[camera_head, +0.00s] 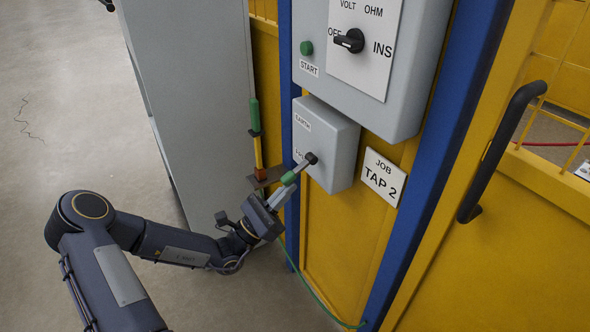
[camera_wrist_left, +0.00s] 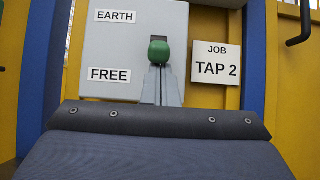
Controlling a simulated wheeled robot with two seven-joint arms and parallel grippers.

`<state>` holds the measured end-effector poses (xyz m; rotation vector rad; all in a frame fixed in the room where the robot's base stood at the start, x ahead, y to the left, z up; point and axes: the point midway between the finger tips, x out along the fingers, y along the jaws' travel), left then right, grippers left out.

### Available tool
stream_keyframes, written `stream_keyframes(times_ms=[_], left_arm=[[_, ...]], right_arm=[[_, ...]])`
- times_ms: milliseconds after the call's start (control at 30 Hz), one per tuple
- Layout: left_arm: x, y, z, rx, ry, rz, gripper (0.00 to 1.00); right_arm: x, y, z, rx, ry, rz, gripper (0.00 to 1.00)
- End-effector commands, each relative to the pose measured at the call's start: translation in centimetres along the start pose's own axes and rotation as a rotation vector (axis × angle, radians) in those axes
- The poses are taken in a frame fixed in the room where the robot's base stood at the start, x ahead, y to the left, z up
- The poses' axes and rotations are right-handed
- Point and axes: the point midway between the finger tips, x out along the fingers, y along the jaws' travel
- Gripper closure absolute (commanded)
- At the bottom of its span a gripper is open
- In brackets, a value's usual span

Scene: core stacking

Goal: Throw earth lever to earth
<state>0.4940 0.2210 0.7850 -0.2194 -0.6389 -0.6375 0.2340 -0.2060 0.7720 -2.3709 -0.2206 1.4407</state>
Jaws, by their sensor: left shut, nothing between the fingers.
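The earth lever's grey box (camera_head: 335,150) is mounted on the yellow panel, with EARTH above FREE on its face; it also shows in the wrist view (camera_wrist_left: 120,55). The lever (camera_head: 303,164) sticks out from a dark pivot and ends in a green knob (camera_head: 288,178). In the wrist view the knob (camera_wrist_left: 159,52) is level between the two labels, just beyond the fingertips. My left gripper (camera_head: 284,190) is shut and empty, its tips right at the knob; I cannot tell whether they touch. The wrist view shows its fingers (camera_wrist_left: 161,88) together below the knob. My right gripper is not in view.
A larger grey box (camera_head: 425,70) with a black selector knob (camera_head: 349,40) and green START button (camera_head: 306,48) is above. A JOB TAP 2 sign (camera_head: 383,179) is right of the earth box. A black door handle (camera_head: 497,150) sticks out farther right. A grey cabinet (camera_head: 190,90) stands left.

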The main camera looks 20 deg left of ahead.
Motion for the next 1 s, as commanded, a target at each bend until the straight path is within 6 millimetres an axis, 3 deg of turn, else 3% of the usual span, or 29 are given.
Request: stream_keyframes(times_ms=[33, 400, 700, 1000], left_arm=[[1.0, 0.1, 1.8, 0.001, 0.043, 0.001, 1.0], [1.4, 0.0, 5.0, 0.002, 0.381, -0.001, 1.0], [2.5, 0.0, 7.2, 0.003, 0.664, -0.003, 1.0], [4.0, 0.0, 8.9, 0.004, 0.943, -0.005, 1.0]], right_arm=[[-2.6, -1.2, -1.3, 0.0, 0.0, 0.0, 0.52], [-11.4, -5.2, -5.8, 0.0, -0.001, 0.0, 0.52], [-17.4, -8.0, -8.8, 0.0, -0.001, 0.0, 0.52], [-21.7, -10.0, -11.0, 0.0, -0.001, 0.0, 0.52]])
